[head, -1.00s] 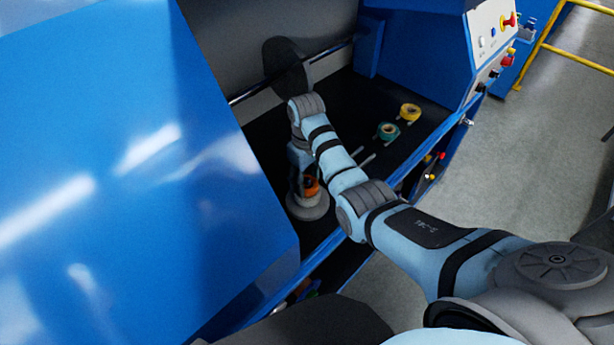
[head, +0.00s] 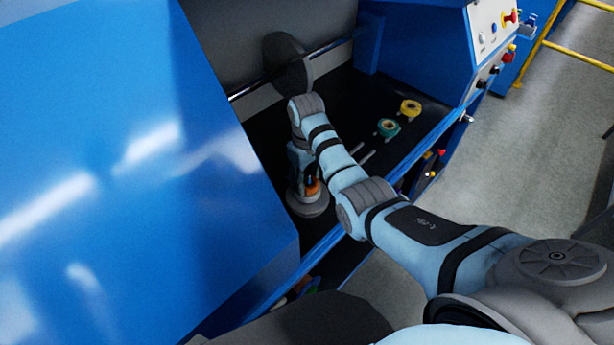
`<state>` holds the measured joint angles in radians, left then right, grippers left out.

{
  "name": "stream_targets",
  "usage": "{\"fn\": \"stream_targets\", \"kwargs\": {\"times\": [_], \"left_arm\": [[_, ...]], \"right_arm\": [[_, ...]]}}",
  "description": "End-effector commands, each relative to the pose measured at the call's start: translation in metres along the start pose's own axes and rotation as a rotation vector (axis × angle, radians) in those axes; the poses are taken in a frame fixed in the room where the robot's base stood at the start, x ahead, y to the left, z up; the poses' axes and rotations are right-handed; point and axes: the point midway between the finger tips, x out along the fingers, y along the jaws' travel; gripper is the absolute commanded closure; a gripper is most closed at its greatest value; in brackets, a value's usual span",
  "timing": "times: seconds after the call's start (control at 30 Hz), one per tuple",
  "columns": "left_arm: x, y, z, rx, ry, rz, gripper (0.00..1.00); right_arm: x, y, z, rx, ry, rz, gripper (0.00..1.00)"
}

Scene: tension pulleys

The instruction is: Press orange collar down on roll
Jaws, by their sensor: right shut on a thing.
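The orange collar (head: 312,187) sits at the top middle of a grey roll (head: 308,207) on the dark machine bed. My right gripper (head: 305,178) points down over the roll and is shut on the orange collar. My right arm comes in from the lower right and hides part of the gripper and the collar's far side. I cannot tell how firmly the collar is seated on the roll. My left gripper is not in view.
A green collar (head: 388,127) and a yellow collar (head: 410,108) stand on the dark bed to the right. A dark disc (head: 287,63) sits on a rod at the back. A big blue panel (head: 110,170) fills the left. A blue rail (head: 425,145) edges the bed.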

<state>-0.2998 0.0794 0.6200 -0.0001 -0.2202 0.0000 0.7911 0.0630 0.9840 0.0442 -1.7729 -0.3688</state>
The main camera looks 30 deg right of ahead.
Motion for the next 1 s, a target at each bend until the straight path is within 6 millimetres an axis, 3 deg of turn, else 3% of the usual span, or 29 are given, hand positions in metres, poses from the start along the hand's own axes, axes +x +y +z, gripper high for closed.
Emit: {"fn": "stream_targets", "kwargs": {"times": [0.03,0.17,0.47,0.57,0.8,1.0], "left_arm": [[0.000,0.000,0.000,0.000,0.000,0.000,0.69],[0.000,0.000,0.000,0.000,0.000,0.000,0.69],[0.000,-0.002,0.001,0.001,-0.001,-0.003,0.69],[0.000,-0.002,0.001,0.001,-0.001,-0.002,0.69],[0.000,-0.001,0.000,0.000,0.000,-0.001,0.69],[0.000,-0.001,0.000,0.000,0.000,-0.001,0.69]], "right_arm": [[0.001,-0.001,0.001,0.000,-0.003,-0.002,0.51],[0.001,-0.001,0.001,0.000,-0.002,-0.002,0.31],[0.000,0.000,0.000,0.000,-0.001,-0.001,0.31],[-0.011,0.000,-0.001,0.000,0.001,0.000,0.31],[-0.061,0.001,-0.002,0.000,0.001,0.000,0.31],[-0.073,0.001,-0.001,0.000,-0.003,-0.002,0.31]]}}
